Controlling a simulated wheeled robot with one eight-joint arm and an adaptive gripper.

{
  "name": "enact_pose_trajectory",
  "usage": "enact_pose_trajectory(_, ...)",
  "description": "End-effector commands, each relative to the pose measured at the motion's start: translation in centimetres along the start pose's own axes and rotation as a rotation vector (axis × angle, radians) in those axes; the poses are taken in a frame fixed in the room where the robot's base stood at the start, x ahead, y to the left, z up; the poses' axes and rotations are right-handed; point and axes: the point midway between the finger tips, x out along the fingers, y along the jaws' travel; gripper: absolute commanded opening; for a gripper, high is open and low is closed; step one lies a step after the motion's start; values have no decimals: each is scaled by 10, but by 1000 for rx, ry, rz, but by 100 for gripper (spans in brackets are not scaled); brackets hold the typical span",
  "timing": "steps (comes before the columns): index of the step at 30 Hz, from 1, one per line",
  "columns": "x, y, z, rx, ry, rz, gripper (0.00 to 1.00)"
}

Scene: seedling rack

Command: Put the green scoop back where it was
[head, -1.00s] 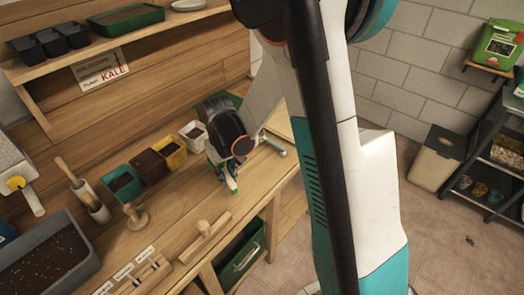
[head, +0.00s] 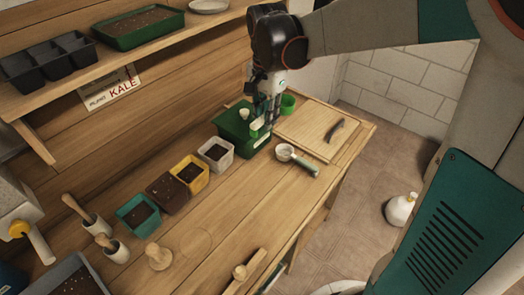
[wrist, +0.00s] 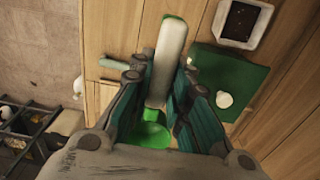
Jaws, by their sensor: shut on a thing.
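My gripper (head: 265,110) is shut on the green scoop (wrist: 152,135), its fingers on the pale handle. The wrist view shows the green bowl beneath and between the fingers and a green tip at the handle's other end. In the head view the green bowl (head: 287,102) shows just right of the fingers. The gripper is above or beside a dark green box (head: 228,125) with a white knob on top; whether the scoop touches anything there I cannot tell. The box also shows in the wrist view (wrist: 245,75).
Another scoop (head: 297,160) with a grey-green handle lies in front of the cutting board (head: 300,125), which holds a dark tool (head: 335,130). A white pot (head: 215,153), yellow pot (head: 190,173) and others stand in a row to the left.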

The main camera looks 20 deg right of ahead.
Motion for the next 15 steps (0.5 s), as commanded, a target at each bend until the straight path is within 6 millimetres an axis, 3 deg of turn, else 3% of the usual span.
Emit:
enact_pose_trajectory(1,17,0,0,0,0,0,0)
enact_pose_trajectory(9,84,0,0,-2,0,0,0)
enact_pose_trajectory(15,120,0,0,-2,0,0,0)
